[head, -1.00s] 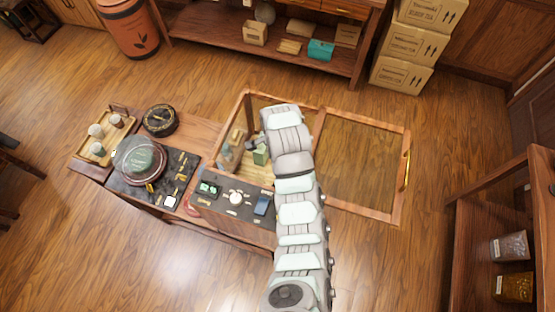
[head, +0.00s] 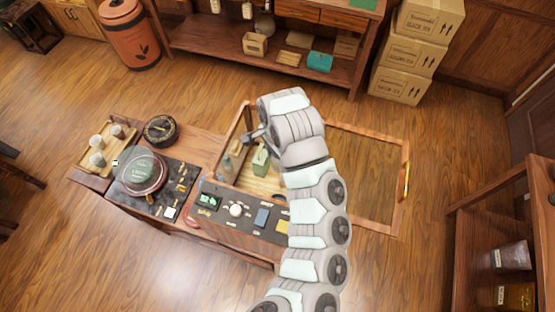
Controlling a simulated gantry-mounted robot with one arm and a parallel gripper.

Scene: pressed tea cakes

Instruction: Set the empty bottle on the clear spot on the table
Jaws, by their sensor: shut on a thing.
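My gripper (head: 254,137) is over the open, wood-framed compartment at the middle of the table and points down to the left. It is shut on a small greyish thing, which seems to be the empty bottle (head: 238,147); its outline is partly lost against the fingers.
A green box (head: 261,160) and a pale bluish item (head: 226,166) stand in the compartment. A dark panel (head: 247,218) with small items lies in front. A glazed, wood-framed lid (head: 407,170) lies open at right.

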